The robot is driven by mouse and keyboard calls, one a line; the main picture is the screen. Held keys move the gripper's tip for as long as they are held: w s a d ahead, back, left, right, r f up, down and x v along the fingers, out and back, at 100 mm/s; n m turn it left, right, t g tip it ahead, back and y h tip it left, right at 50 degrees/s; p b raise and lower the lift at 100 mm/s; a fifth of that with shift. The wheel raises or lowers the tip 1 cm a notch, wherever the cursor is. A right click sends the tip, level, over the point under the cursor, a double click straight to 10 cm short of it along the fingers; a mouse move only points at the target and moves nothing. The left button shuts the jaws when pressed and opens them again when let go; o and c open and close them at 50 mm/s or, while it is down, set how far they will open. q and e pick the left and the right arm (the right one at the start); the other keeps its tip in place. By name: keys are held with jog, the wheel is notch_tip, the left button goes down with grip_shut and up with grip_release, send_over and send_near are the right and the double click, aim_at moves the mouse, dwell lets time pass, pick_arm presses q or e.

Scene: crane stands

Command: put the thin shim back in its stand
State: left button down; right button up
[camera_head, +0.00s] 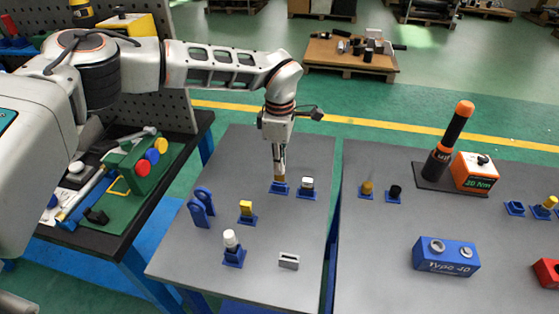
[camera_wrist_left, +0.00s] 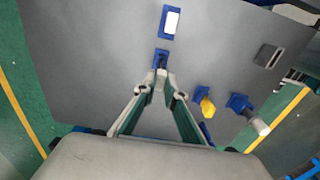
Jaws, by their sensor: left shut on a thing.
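My left gripper (camera_head: 279,174) points straight down over a small blue stand (camera_head: 279,189) near the back of the left grey table. It is shut on the thin shim, which is mostly hidden between the fingertips; only a small tan patch shows just above the stand. In the left wrist view the fingertips (camera_wrist_left: 158,77) meet right at the near edge of that blue stand (camera_wrist_left: 161,55). I cannot tell whether the shim is inside the stand's slot or just above it. My right gripper is not in view.
A blue stand with a white-topped block (camera_head: 307,187) is close on the right. A yellow block (camera_head: 246,208), a white-topped cylinder (camera_head: 230,239), a grey slotted block (camera_head: 289,261) and blue upright loops (camera_head: 201,207) stand nearer the front.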

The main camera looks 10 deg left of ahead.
pick_arm(q)
jog(key=shift+f, duration=0.1)
dwell(0.4)
jog(key=shift+f, duration=0.25)
jog(key=shift+f+b, duration=0.55)
jog(key=shift+f, duration=0.8)
jog(key=c, duration=2)
grip_release()
jog(key=shift+r+p, duration=1.8)
jog(key=shift+r, duration=0.7)
